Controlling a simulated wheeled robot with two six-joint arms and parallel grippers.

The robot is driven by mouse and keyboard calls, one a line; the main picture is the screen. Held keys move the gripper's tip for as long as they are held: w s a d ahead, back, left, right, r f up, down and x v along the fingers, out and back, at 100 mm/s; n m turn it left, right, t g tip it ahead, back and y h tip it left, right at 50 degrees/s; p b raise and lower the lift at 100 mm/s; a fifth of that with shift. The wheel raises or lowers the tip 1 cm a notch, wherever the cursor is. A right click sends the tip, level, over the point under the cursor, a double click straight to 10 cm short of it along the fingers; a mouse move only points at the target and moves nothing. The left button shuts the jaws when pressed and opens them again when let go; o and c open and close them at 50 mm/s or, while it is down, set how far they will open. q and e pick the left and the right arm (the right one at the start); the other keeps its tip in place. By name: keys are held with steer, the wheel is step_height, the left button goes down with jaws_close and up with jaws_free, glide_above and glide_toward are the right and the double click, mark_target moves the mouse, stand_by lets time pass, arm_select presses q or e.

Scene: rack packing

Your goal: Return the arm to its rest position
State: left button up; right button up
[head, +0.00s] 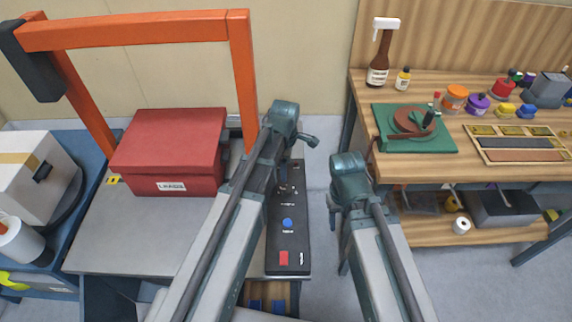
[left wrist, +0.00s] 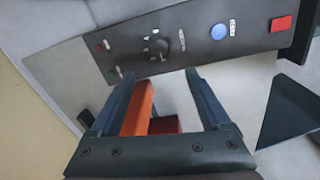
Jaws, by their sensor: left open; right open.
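My left arm reaches in over the dark control panel (head: 288,245). Its gripper is mostly hidden behind the arm in the head view. In the left wrist view my left gripper (left wrist: 157,76) is open, with nothing held between its two fingers. The panel (left wrist: 190,48), with a black knob, a blue button and a red button, lies beyond the fingertips. My right gripper (head: 333,206) hangs below its wrist, left of the wooden bench; it is open and I see nothing in it.
An orange frame (head: 140,31) stands over a red lidded box (head: 168,150) on a grey table (head: 105,235). The wooden bench (head: 395,92) at right holds a green turntable base (head: 440,143), bottles, jars and a tray. Bare floor (head: 475,275) shows at lower right.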

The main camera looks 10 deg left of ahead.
arm_select(q)
steer(key=shift+r, duration=0.55)
arm_select(e)
steer(key=shift+r, duration=0.55)
arm_select(q)
steer(key=shift+s, duration=0.1)
steer(key=s+d+r+m+p, duration=0.2)
steer(key=s+d+m, duration=0.1)
steer(key=s+m, duration=0.5)
steer(key=s+d+r+m+g+y+p, duration=0.1)
steer(key=s+d+r+m+p, duration=0.1)
steer(key=s+m, duration=0.6)
steer(key=d+m, duration=0.1)
steer(key=m, duration=0.5)
steer(key=shift+s+d, duration=0.3)
steer(key=shift+d, duration=0.05)
arm_select(e)
step_height(320, 180, up, 4)
steer(key=shift+r, duration=0.1)
arm_select(q)
steer(key=shift+r, duration=0.1)
